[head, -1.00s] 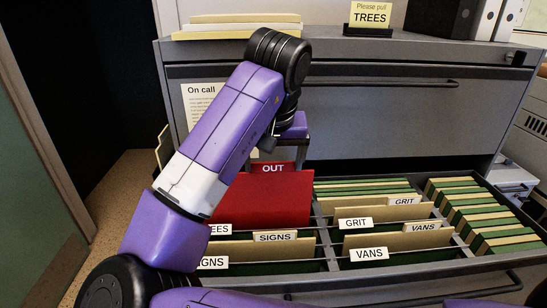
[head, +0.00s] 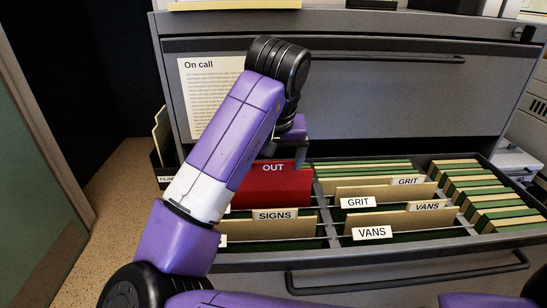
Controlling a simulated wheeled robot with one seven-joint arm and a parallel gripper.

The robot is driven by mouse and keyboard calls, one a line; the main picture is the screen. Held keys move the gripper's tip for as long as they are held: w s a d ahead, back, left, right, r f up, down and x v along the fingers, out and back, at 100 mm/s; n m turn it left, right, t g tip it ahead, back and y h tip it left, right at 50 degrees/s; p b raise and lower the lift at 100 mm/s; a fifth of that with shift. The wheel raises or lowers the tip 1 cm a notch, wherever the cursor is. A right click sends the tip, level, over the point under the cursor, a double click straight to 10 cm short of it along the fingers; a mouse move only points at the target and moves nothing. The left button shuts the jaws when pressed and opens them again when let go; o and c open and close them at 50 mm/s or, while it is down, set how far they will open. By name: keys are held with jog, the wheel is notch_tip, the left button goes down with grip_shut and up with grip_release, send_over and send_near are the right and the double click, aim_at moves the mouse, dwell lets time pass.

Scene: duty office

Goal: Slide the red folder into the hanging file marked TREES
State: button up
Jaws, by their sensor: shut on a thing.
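The red folder (head: 285,188) stands in the left part of the open drawer, behind the SIGNS tab (head: 275,215). Its OUT tab (head: 273,168) shows at the top, and its lower part is hidden by the files in front. My gripper (head: 292,152) is at the folder's top edge, shut on it; its fingertips are mostly hidden. The TREES tab of the hanging file is hidden behind my arm, so I cannot tell whether the folder is fully inside that file.
GRIT (head: 357,202) and VANS (head: 372,233) files fill the middle section. Green and tan files (head: 480,205) pack the right section. The grey cabinet front (head: 390,95) rises behind, with an On call sheet (head: 210,95). A file box (head: 160,150) stands left of the drawer.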

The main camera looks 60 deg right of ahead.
aim_at(273, 188)
jog(key=shift+f+b, duration=1.55)
jog(key=shift+f, duration=1.3)
jog(key=o, duration=1.6)
notch_tip(273, 188, up, 7)
jog(key=p, duration=0.7)
jog(key=shift+s, duration=0.1)
